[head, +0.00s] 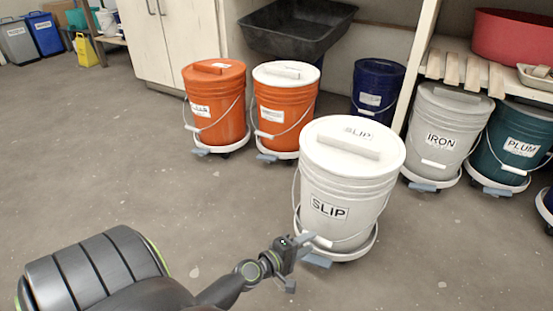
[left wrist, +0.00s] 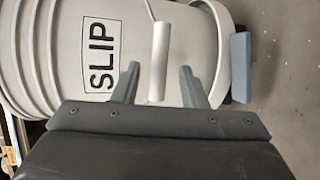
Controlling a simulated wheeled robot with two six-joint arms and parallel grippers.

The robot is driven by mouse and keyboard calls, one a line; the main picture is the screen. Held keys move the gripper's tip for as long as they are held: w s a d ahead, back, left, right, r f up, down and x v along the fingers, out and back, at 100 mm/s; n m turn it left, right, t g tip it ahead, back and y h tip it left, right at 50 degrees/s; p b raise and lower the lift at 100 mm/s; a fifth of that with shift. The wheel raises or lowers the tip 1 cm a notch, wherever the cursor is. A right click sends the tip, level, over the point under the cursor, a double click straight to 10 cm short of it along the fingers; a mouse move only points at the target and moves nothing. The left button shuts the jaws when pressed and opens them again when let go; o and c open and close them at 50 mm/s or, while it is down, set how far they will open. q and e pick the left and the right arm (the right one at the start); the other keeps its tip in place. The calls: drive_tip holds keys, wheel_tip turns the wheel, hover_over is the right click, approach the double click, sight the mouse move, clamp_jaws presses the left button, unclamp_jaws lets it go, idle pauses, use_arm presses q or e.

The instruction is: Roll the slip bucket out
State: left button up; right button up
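The white slip bucket (head: 345,185), labelled SLIP, stands upright on a round white wheeled dolly (head: 350,252) with a blue-grey pedal (head: 317,261) at its front. Its lid is on. Its wire handle hangs down the front with a white grip (head: 322,242). My left gripper (head: 298,262) is at the bucket's lower front. In the left wrist view the open fingers (left wrist: 158,88) are on either side of the white grip (left wrist: 160,62), with gaps showing. The SLIP label (left wrist: 101,57) and pedal (left wrist: 240,67) show there too. My right gripper is not in view.
Two orange buckets (head: 215,105) stand behind to the left, a dark blue bucket (head: 376,88) behind. The IRON bucket (head: 445,130) and PLUM bucket (head: 510,145) stand at right under a shelf. A black sink (head: 296,27) is at the back. The floor (head: 110,150) at left is clear.

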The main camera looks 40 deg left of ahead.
use_arm(q)
drive_tip(key=b+v, duration=0.2)
drive_tip(key=v, duration=0.9)
drive_tip(key=shift+s+r, duration=0.15)
drive_tip(key=shift+s, duration=0.1)
